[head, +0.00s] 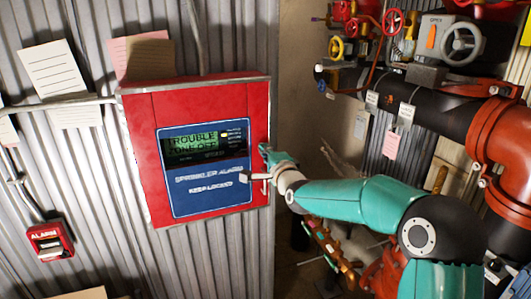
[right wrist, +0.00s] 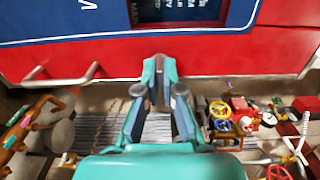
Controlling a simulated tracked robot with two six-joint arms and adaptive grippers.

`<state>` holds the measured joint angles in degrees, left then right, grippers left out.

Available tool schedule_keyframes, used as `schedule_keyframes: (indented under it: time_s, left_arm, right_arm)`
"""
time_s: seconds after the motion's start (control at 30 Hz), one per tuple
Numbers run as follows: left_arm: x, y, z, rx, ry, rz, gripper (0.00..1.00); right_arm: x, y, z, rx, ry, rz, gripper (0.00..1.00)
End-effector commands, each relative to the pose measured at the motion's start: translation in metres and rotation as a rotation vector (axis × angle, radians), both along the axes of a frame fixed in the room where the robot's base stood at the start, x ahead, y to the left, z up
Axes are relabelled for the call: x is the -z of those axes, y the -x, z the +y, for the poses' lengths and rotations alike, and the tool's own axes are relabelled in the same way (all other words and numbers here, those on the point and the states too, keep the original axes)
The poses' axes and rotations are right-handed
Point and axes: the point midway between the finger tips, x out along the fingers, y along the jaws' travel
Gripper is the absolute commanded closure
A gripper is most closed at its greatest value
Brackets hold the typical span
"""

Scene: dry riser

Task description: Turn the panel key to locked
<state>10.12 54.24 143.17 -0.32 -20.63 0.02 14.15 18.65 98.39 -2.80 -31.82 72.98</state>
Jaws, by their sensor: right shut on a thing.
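The red alarm panel (head: 139,143) hangs on the corrugated wall in the head view, its blue face (head: 209,199) reading "TROUBLE", "SPRINKLER ALARM" and "KEEP LOCKED". Its red side also shows across the right wrist view (right wrist: 230,57). My right gripper (head: 264,160) is at the panel's right edge. In the right wrist view its fingertips (right wrist: 158,72) are close together against the red side, shut on the panel key; the fingers hide the key, so its turn cannot be told. My left gripper is not in view.
A pale bar handle (head: 252,177) sticks out by the panel's right edge, beside my gripper. Dark and red pipes (head: 452,98) with several valve wheels stand at the right. A red alarm box (head: 48,241) is at the lower left.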

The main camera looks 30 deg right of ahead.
Motion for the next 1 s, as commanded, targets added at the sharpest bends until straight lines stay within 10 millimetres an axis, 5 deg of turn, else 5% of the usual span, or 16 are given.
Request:
schedule_keyframes:
  time_s: [0.47, 1.0]
  left_arm:
    - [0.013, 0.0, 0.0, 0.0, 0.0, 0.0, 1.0]
    - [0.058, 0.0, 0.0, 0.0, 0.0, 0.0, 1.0]
  right_arm:
    - [0.005, 0.0, 0.0, -0.002, 0.062, 0.02, 1.0]
    - [0.007, 0.0, 0.001, -0.003, 0.474, 0.121, 1.0]
